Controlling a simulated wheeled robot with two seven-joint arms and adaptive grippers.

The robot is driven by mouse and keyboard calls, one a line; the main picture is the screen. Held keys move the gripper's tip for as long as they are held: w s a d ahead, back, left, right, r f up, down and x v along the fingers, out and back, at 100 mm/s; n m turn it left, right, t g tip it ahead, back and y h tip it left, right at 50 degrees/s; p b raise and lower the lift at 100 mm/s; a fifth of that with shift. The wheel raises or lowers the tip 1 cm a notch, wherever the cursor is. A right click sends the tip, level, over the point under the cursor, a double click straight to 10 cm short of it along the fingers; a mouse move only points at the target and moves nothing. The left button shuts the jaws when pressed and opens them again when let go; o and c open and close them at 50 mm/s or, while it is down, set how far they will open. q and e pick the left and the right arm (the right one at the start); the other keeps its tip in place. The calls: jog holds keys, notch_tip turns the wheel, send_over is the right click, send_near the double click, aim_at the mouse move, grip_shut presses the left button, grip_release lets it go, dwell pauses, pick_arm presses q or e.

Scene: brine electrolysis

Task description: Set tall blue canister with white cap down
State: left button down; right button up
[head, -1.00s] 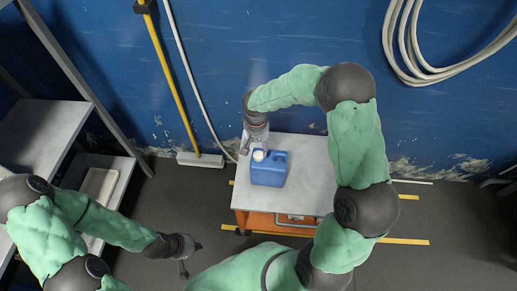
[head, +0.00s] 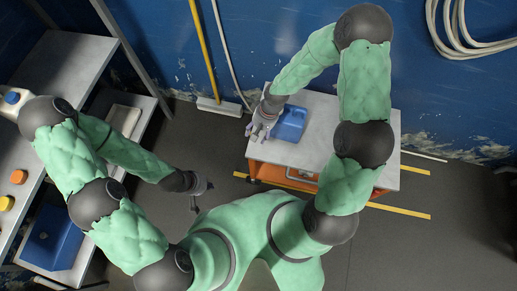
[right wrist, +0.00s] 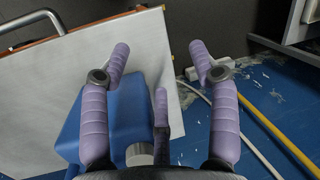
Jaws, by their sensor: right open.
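There the open purple fingers (right wrist: 159,55) spread wide. The left finger overlaps the canister's picture; I cannot tell whether it touches. My left gripper (head: 200,187) hangs over the floor, away from the cart; its jaws are too small to read.
A shelf unit at the left holds a blue bin (head: 52,240), an orange-capped item (head: 18,177) and a white container with a blue cap (head: 12,98). The cart top right of the canister is clear.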

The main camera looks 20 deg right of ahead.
jog(key=s+a+f, duration=0.4)
jog(key=s+f, duration=0.3)
jog(key=s, duration=0.5)
jog(key=shift+f+t+y, duration=0.25)
jog(key=shift+t+y, duration=0.05)
jog(key=shift+y, duration=0.1)
